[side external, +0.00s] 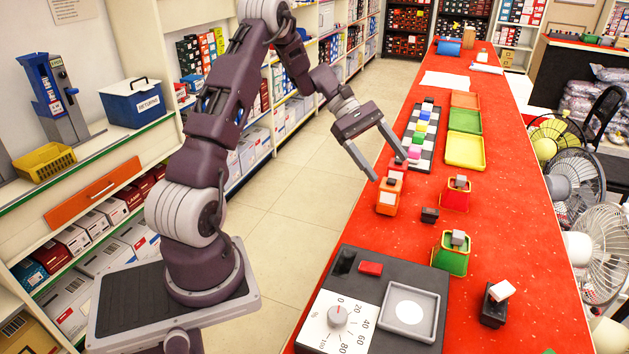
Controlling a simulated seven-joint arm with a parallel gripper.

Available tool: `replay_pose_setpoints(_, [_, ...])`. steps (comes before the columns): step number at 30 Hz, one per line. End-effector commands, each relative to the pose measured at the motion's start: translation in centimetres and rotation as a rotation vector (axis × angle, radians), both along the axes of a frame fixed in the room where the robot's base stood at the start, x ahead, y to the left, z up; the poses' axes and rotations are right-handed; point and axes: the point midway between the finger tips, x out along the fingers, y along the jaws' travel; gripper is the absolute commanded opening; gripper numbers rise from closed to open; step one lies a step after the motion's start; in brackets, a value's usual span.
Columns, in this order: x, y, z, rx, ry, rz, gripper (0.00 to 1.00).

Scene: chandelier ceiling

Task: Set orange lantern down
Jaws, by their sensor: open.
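The orange lantern (387,198) stands upright on the red table (520,270), near its left edge. It has an orange body with a small dark and orange top. My gripper (390,168) comes down from the upper left. Its two fingers are spread, one to the left of the lantern's top and one behind it to the right. The lantern appears to rest on the table; whether a finger touches it I cannot tell.
A red lantern (455,197), a small black block (430,215) and a green lantern (450,260) stand nearby. A checkered board with coloured blocks (422,126) and trays (464,151) lie behind. A dial scale (338,316) stands in front. Fans line the right side.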

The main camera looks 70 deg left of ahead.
Motion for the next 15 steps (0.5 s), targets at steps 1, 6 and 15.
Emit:
replay_pose_setpoints(1, [-1.2, -3.7, 3.2, 0.118, -0.041, -0.133, 0.73])
replay_pose_setpoints(6, [-9.5, -13.5, 10.3, 0.543, -0.230, -0.591, 0.73])
replay_pose_setpoints(15, [-24.5, -17.9, 12.6, 1.176, -0.666, -1.164, 0.73])
